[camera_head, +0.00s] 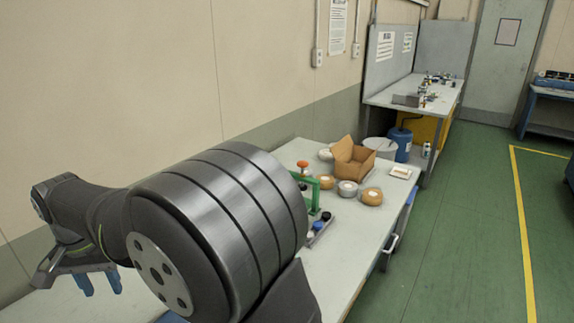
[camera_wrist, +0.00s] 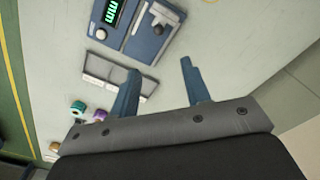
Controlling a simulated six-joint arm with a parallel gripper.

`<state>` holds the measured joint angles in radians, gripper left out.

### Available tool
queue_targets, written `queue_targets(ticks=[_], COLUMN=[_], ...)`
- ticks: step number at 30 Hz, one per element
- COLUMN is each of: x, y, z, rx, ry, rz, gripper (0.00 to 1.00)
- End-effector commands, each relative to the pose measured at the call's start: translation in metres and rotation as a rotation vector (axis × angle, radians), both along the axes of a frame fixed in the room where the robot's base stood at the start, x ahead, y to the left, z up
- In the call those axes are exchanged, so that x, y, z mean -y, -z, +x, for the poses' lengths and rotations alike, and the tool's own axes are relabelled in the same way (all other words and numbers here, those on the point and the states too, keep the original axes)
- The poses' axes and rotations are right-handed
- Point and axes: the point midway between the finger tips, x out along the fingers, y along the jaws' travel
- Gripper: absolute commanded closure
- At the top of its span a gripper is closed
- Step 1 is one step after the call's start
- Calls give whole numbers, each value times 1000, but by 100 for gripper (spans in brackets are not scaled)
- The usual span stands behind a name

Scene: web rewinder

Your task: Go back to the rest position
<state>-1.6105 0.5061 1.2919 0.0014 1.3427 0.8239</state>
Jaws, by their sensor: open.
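My gripper (camera_head: 99,283) is at the far left of the head view, above the near end of the table (camera_head: 285,152). In the wrist view my gripper (camera_wrist: 159,68) has its two blue fingers apart, with only bare table seen between them. A blue and grey device with a green-lit display (camera_wrist: 113,12) lies beyond the fingertips. A shallow grey tray (camera_wrist: 104,80) is beside the left finger. In the head view a green-framed device (camera_head: 315,188) with an orange knob (camera_head: 302,164) stands on the table, partly hidden by my arm.
Tape-like rolls (camera_head: 372,196) and an open cardboard box (camera_head: 352,158) stand farther along the table. Small teal (camera_wrist: 78,107) and purple (camera_wrist: 100,115) rolls lie at the lower left in the wrist view. A wall (camera_head: 130,80) runs along the table's left side. Green floor is clear to the right.

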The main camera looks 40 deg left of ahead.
Motion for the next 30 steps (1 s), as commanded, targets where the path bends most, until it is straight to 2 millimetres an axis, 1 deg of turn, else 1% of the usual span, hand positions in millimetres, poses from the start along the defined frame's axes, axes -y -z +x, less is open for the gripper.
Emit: queue_targets(ticks=[5,8,14,24,30], x=[0,0,1,1,1], y=[5,17,54,122,155], z=[0,0,1,1,1], rx=[1,0,1,1,1], ry=[0,0,0,1,1], rz=[-2,-3,-5,-6,-4], gripper=[57,57,57,57,57])
